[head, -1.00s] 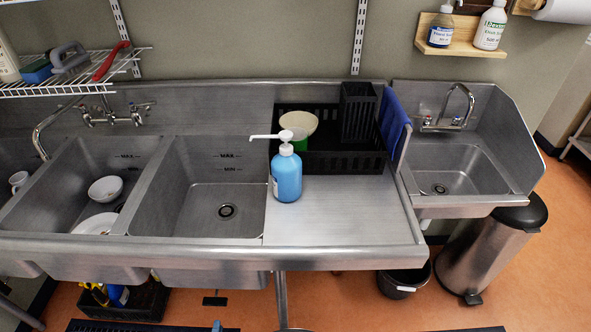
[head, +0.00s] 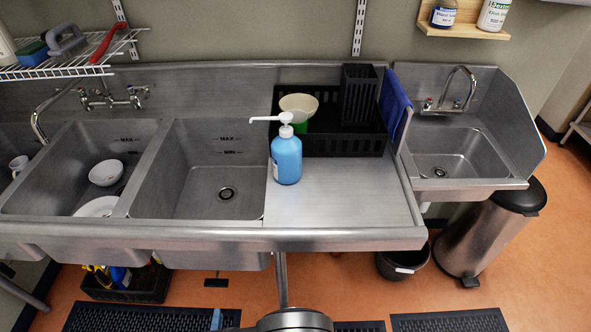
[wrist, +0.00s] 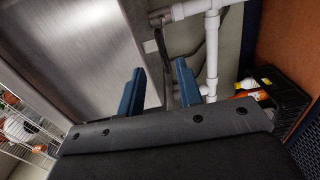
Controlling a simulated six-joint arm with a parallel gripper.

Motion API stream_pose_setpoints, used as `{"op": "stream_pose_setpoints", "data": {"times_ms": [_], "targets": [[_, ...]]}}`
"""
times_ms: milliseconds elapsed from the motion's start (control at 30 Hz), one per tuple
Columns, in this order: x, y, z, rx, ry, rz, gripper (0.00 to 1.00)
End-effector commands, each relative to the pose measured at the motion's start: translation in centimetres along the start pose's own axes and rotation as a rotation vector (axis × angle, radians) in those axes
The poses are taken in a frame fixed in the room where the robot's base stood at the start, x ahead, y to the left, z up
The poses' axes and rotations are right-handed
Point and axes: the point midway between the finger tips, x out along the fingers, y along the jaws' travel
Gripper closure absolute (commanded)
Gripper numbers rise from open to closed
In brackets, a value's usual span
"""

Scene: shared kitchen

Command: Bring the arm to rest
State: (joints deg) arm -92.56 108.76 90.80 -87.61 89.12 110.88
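My gripper (wrist: 160,88) shows in the wrist view with its two blue fingers apart and nothing between them. It is near the underside and side of the steel sink unit (wrist: 75,50), with white drain pipes (wrist: 211,50) beyond the fingers. In the head view, a dark rounded part of my arm (head: 294,320) shows at the bottom edge, in front of the counter.
A blue pump bottle (head: 287,160) stands on the drainboard (head: 340,200). Behind it, a black rack (head: 345,142) holds a bowl (head: 298,104). A crate (head: 130,285) sits under the sinks, and a bin (head: 485,235) stands at right. Mats (head: 150,317) lie on the open floor.

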Motion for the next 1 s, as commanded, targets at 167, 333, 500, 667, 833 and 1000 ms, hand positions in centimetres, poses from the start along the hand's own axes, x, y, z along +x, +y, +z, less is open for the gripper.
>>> {"op": "stream_pose_setpoints", "data": {"times_ms": [167,333,500,667,833,1000], "targets": [[1.9,0.0,0.1,0.0,-0.004,0.0,0.67],[3.6,0.0,0.1,0.001,-0.004,-0.001,0.67],[5.3,0.0,0.1,0.002,-0.004,0.0,0.67],[7.0,0.0,0.1,0.001,-0.004,0.0,0.67],[8.8,0.0,0.1,0.001,-0.004,-0.001,0.67],[10.7,0.0,0.1,0.001,-0.004,0.0,0.67]]}}
